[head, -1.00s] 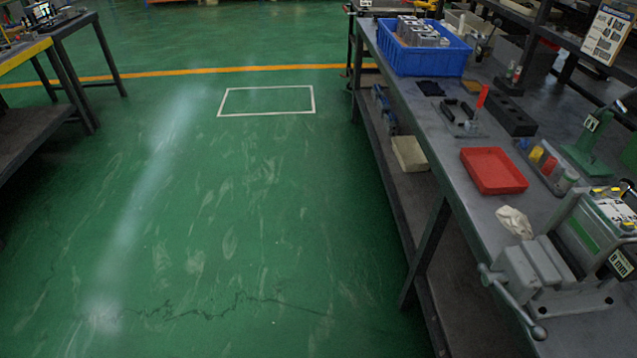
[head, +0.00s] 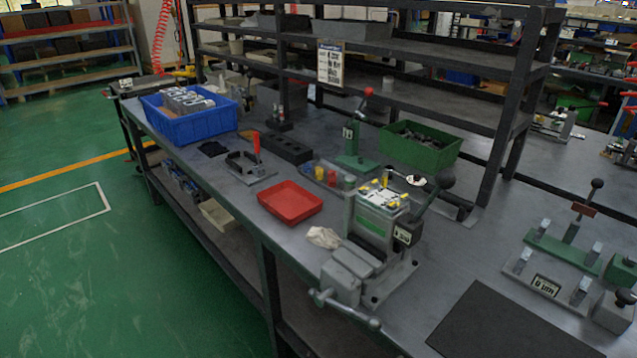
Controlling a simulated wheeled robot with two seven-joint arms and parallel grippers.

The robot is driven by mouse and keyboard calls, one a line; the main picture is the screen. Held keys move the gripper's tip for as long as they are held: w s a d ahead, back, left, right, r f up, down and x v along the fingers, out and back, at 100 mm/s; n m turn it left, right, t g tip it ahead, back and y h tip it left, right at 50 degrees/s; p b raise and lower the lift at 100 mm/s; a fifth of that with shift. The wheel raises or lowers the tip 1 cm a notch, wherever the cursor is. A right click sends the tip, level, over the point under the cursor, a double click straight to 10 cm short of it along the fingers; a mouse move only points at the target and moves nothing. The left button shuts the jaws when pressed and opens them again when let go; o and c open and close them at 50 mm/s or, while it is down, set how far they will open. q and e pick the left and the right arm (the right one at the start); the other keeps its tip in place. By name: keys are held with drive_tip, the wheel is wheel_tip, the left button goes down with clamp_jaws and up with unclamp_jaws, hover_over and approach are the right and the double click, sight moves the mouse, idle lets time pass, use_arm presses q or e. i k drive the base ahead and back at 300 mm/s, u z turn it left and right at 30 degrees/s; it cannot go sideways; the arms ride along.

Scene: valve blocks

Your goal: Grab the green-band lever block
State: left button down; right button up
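Neither of my grippers is in view. A grey block with a green panel (head: 372,224) on its side stands on the bench, just behind the grey vise (head: 350,274). Its top carries white labels and yellow parts. I cannot tell whether this is the green-band lever block. A blue bin (head: 172,131) at the bench's far left holds several grey metal blocks (head: 186,100). Any colour bands on them are too small to tell. At the right, a green and grey fixture (head: 556,249) with a dark-knobbed lever (head: 596,185) stands on the bench.
A red tray (head: 290,203), a white rag (head: 323,237), a black block with holes (head: 288,147), a green lever press (head: 353,150) and a green crate (head: 418,152) stand on the bench. A dark mat (head: 500,325) lies at the front right. Green floor at left is clear.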

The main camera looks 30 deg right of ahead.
sight(368, 217)
drive_tip(key=z, duration=1.3)
